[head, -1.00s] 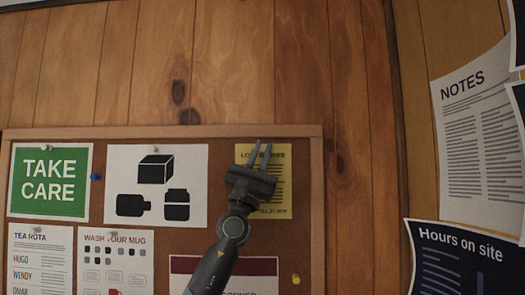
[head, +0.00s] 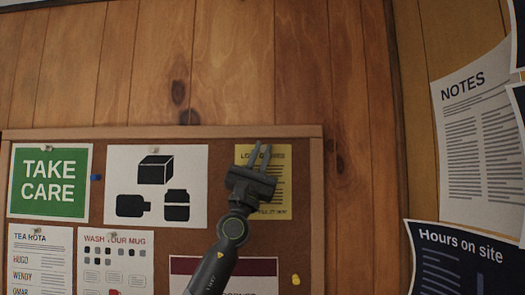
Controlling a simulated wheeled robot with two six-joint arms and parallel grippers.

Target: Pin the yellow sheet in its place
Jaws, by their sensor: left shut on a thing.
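The yellow sheet (head: 283,185) is flat against the upper right of the cork board (head: 315,235), with its text partly hidden. My left gripper (head: 260,155) is in front of the sheet's upper left part, its two fingers pointing up. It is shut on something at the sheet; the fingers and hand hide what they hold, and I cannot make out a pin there. A yellow pin (head: 295,280) is in the cork below the sheet. My right gripper is not in view.
A green TAKE CARE sign (head: 50,180), a white pictogram sheet (head: 155,160) and several notices fill the board's left and bottom. A blue pin (head: 96,178) sits between the two. NOTES (head: 475,130) and Hours on site (head: 460,255) posters are at right.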

